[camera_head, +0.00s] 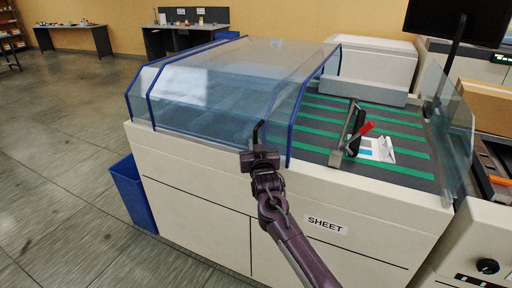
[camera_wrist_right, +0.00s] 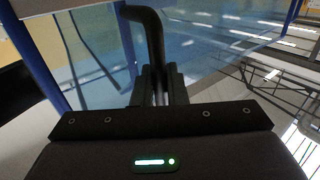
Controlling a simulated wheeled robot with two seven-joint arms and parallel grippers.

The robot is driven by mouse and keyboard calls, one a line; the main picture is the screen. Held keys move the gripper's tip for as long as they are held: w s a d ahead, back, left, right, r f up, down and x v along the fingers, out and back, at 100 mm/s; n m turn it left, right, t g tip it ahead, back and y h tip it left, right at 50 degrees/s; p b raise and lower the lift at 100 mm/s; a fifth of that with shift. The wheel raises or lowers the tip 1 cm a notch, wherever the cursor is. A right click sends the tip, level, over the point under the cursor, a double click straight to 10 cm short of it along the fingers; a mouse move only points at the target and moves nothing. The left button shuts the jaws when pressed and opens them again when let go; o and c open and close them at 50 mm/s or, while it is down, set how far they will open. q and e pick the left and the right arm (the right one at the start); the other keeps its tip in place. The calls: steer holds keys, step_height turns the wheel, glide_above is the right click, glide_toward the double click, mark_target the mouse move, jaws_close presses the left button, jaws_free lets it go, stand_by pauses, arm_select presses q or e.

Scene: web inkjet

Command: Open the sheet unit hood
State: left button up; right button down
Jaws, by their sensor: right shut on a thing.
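The sheet unit hood (camera_head: 220,75) is a clear bluish cover with blue edge frames on the white cabinet marked SHEET (camera_head: 190,160). It covers the left part of the unit, and the green-striped bed to its right lies uncovered. My right gripper (camera_head: 259,150) is at the hood's front lower edge. In the right wrist view its fingers (camera_wrist_right: 160,88) are shut on the black bent hood handle (camera_wrist_right: 150,35). The handle also shows in the head view, small and dark, just above the gripper. My left gripper is not in view.
On the striped bed (camera_head: 320,115) stand a metal clamp with a red lever (camera_head: 352,135) and a white printed sheet (camera_head: 378,150). A clear upright panel (camera_head: 450,125) is at the right. A blue bin (camera_head: 133,195) stands on the floor at left. The left floor is open.

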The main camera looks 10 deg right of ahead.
steer(key=c, duration=1.5)
jaws_free()
steer(key=shift+c, duration=0.2)
steer(key=s, duration=0.7)
steer(key=shift+s+b, duration=0.4)
